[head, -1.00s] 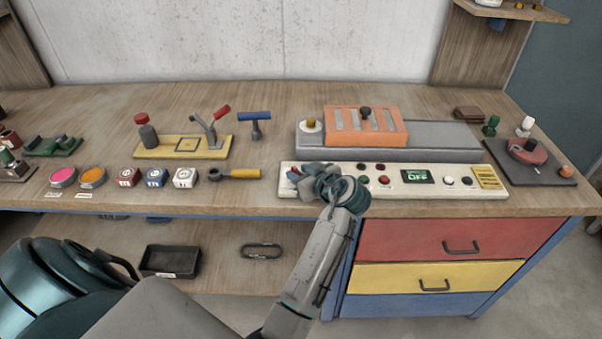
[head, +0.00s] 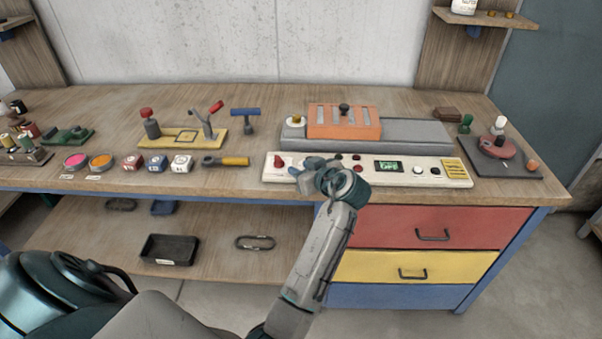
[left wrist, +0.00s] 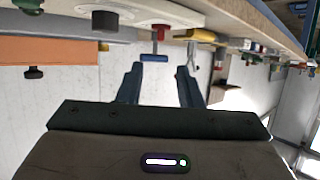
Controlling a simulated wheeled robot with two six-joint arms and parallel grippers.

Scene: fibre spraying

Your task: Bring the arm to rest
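The arm is my left one, raised in front of the bench in the head view. Its gripper (head: 306,170) appears in front of the white control panel (head: 440,174) and hides part of its left half. In the left wrist view the picture is upside down, and the two dark fingers (left wrist: 158,88) stand apart with nothing between them. The blue T-handle (left wrist: 153,57) shows beyond the gap, clear of the fingers. My right gripper is in neither view.
The wooden bench (head: 240,180) carries a grey unit with an orange cover (head: 345,130), a yellow plate with levers (head: 180,138), a blue T-handle (head: 246,118) and a yellow-handled tool (head: 230,161). Red, yellow and blue drawers (head: 440,228) are below right. A black tray (head: 170,249) sits on the lower shelf.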

